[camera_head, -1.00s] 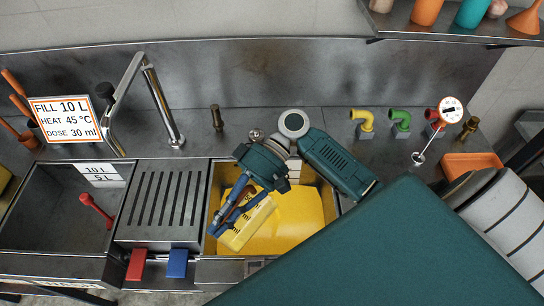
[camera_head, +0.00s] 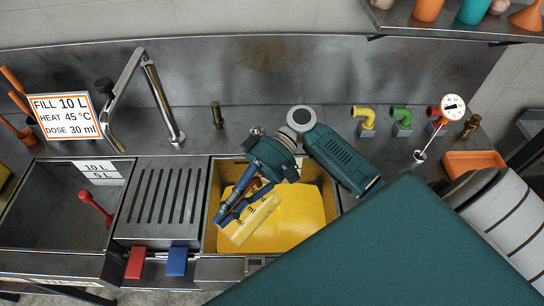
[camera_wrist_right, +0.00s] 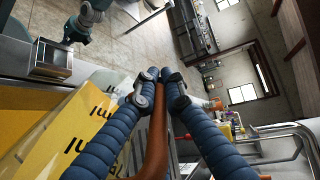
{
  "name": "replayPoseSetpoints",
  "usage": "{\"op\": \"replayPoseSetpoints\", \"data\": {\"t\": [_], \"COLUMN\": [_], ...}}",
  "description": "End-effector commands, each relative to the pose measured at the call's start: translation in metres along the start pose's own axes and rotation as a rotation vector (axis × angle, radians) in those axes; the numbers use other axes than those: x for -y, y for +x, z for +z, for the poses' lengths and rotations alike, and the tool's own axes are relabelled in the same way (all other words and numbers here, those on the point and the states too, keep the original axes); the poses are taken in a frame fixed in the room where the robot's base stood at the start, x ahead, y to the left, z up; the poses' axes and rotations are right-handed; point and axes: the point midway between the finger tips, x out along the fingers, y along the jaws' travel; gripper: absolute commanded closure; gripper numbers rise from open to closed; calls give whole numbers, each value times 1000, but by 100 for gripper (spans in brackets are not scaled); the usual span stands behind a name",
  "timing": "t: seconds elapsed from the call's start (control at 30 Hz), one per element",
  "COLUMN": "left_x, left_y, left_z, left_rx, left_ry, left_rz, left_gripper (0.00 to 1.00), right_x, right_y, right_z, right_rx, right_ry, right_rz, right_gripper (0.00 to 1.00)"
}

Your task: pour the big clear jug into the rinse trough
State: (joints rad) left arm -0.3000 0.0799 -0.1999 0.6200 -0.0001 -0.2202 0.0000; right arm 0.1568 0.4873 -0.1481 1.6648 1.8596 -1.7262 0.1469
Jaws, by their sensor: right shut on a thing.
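The big clear jug (camera_head: 252,220) shows measuring marks and "ml" lettering and looks yellow. It is tilted over the yellow-filled trough (camera_head: 214,190) in the head view. My right gripper (camera_head: 226,213) is shut on its orange-brown handle, which passes between the blue fingers in the right wrist view (camera_wrist_right: 160,100). The jug's marked wall (camera_wrist_right: 60,135) fills the lower left there. Whether liquid is flowing from it cannot be made out; the gripper hides part of the jug. A teal part of what looks like my left arm (camera_wrist_right: 85,22) shows at the wrist view's top left.
Left of the trough are a slotted drain rack (camera_head: 160,198), red (camera_head: 135,263) and blue (camera_head: 177,262) blocks at the front, and an empty-looking basin (camera_head: 50,210). A tap (camera_head: 163,105) and sign (camera_head: 64,117) stand behind. Coloured spouts (camera_head: 400,120) and a dial thermometer (camera_head: 452,107) are at the back right.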

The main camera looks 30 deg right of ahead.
Motion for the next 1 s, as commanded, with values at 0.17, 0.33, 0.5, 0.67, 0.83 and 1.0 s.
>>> {"op": "replayPoseSetpoints", "data": {"t": [0.17,0.33,0.5,0.67,0.83,1.0], "left_x": [0,0,0,0,0,0], "left_y": [1,0,2,3,3,4], "left_z": [0,0,0,0,0,0], "left_rx": [0,0,0,0,0,0], "left_ry": [0,0,0,0,0,0], "left_rz": [0,0,0,0,0,0], "left_gripper": [100,100,100,100,100,100], "right_x": [2,5,6,8,10,12], "right_y": [-3,-6,-9,-12,-14,-17], "right_z": [0,0,-1,0,0,0], "right_rx": [-1,-1,-1,-1,0,0], "right_ry": [0,0,0,-1,0,0], "right_rz": [-20,-38,-57,-78,-96,-116], "right_gripper": [100,100,100,100,100,100]}}
